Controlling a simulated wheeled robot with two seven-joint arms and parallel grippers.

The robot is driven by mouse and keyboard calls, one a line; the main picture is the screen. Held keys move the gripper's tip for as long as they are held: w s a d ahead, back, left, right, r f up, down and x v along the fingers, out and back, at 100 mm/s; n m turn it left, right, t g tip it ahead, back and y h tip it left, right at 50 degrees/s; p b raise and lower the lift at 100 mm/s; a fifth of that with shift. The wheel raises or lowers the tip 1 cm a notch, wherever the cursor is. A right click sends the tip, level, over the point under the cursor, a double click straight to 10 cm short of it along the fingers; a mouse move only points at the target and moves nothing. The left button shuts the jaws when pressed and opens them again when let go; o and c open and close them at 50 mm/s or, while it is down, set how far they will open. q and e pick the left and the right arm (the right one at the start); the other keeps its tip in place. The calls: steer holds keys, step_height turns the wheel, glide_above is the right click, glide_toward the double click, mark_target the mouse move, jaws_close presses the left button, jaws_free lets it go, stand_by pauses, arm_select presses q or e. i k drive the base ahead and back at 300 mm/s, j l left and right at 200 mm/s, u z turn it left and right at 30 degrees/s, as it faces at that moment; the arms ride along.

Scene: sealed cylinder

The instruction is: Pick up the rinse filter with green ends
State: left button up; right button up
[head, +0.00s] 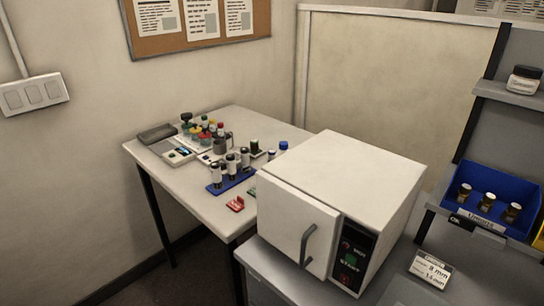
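I cannot make out for certain a rinse filter with green ends in the head view. A small dark cylinder with a greenish top (255,146) stands on the white table (201,207), behind a blue rack (232,181). A small flat green item (252,192) lies by the corner of the white oven-like box, partly hidden by it. Both are too small to identify. Neither of my grippers is in view.
The white box (348,185) with a shut, handled door stands on a grey counter (268,262) and hides part of the table. Several capped bottles (205,134) crowd the table's back. A small red item (236,204) lies in front. A blue bin (498,187) is right.

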mark_target(254, 143)
steer(key=i+j, duration=0.2)
steer(key=j, duration=0.15)
steer(key=i+j+z, duration=0.1)
steer(key=j, duration=0.25)
steer(key=i+j, duration=0.3)
steer(key=i+j+z, duration=0.1)
steer(key=j, duration=0.35)
steer(key=i+j+z, duration=0.1)
steer(key=i+j, duration=0.15)
steer(key=j, duration=0.15)
steer(key=i+j, duration=0.15)
steer(key=j, duration=0.25)
steer(key=i+j, duration=0.25)
steer(key=i+j+z, duration=0.15)
steer(key=i, duration=0.3)
steer(key=j, duration=0.05)
